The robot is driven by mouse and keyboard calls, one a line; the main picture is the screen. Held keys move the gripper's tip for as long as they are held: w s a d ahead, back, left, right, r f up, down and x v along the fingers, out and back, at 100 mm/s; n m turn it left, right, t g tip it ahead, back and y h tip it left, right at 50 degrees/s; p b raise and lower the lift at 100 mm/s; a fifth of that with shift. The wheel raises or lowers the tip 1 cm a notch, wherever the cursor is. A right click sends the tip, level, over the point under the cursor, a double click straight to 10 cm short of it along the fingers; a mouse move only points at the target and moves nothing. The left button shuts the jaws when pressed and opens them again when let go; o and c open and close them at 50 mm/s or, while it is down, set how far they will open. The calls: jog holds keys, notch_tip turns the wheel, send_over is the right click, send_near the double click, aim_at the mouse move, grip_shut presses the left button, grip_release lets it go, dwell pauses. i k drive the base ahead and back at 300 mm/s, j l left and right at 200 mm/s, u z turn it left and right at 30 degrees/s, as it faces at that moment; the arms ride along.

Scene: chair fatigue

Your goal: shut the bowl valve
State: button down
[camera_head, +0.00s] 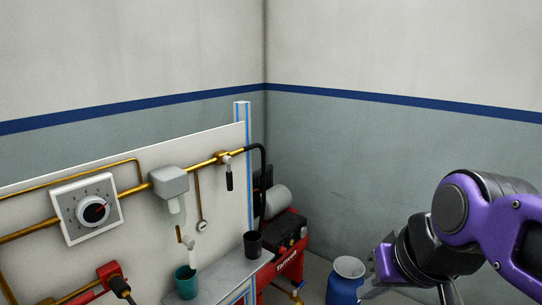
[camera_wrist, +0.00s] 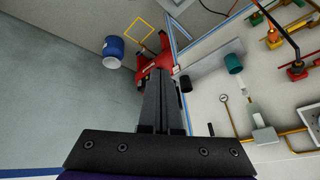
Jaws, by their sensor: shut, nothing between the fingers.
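A grey filter unit (camera_head: 169,181) with a pale bowl (camera_head: 176,212) hangs on the brass pipe of the white panel, left in the head view. A small brass and white fitting (camera_head: 187,243), which looks like the bowl valve, sits below the bowl, above a teal cup (camera_head: 187,283). Its handle position is too small to tell. In the wrist view the filter unit (camera_wrist: 264,135) is at the lower right. My gripper (camera_wrist: 160,82) is shut and empty, pointing out past the panel's end, clear of the bowl. In the head view my arm is at the right; its fingertips are unclear.
A black cup (camera_head: 253,244) stands on the grey shelf (camera_head: 222,276). A black-handled lever valve (camera_head: 229,176) and a dial (camera_head: 93,210) are on the panel. A red machine (camera_head: 289,262) stands beyond the shelf. A blue container (camera_head: 346,282) stands on the floor near my arm.

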aim_at(189, 242)
jog(key=j, duration=0.2)
jog(key=u, duration=1.05)
jog(key=i+l, duration=0.05)
